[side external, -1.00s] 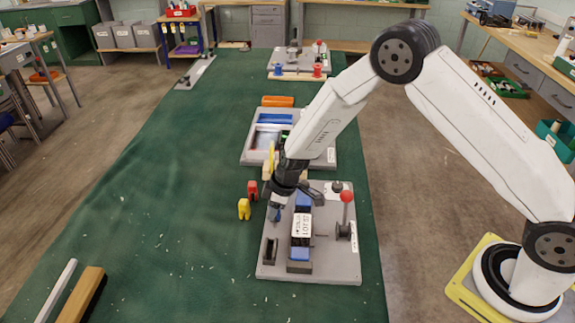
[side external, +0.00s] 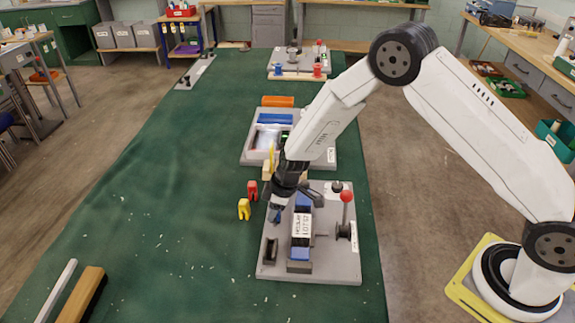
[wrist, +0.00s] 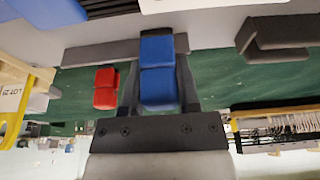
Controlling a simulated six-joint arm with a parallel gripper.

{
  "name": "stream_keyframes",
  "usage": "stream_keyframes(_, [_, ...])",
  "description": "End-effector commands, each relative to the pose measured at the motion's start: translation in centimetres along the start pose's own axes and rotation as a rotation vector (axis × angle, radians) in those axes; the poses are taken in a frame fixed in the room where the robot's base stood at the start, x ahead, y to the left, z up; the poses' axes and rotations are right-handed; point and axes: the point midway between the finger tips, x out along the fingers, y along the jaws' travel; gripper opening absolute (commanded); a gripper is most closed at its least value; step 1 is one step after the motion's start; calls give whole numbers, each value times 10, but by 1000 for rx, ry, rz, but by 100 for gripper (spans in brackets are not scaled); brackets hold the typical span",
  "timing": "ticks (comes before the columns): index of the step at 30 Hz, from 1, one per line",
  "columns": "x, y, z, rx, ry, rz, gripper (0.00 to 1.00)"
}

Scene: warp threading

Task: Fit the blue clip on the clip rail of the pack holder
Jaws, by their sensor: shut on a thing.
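The blue clip (wrist: 157,72) is between the two dark fingers of my gripper (wrist: 158,95), which is shut on it. In the side view, my gripper (side external: 277,208) is low over the back left part of the pack holder (side external: 338,272). The clip there is small and partly hidden. In the wrist view, a grey bar (wrist: 92,53) lies just beyond the clip. I cannot tell whether this bar is the clip rail, or whether the clip touches it. A black pack with a white label (side external: 300,228) and blue ends sits in the holder.
A red clip (side external: 252,188) and a yellow clip (side external: 244,209) stand on the green cloth left of my gripper. A dark bracket (side external: 269,250) and a red-knobbed lever (side external: 346,197) rise from the holder. A grey tray fixture (side external: 248,158) stands behind.

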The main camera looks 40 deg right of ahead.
Motion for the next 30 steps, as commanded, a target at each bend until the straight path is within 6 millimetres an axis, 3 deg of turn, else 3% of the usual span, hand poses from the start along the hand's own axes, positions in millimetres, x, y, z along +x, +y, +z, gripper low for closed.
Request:
stream_keyframes(8, [2, 0, 0, 0, 0, 0, 0])
stream_keyframes(9, [2, 0, 0, 0, 0, 0, 47])
stream_keyframes(12, [2, 0, 0, 0, 0, 0, 79])
stream_keyframes(19, [1, 0, 0, 0, 0, 0, 82])
stream_keyframes(21, [1, 0, 1, 0, 0, 0, 100])
stream_keyframes(30, [1, 0, 0, 0, 0, 0, 100])
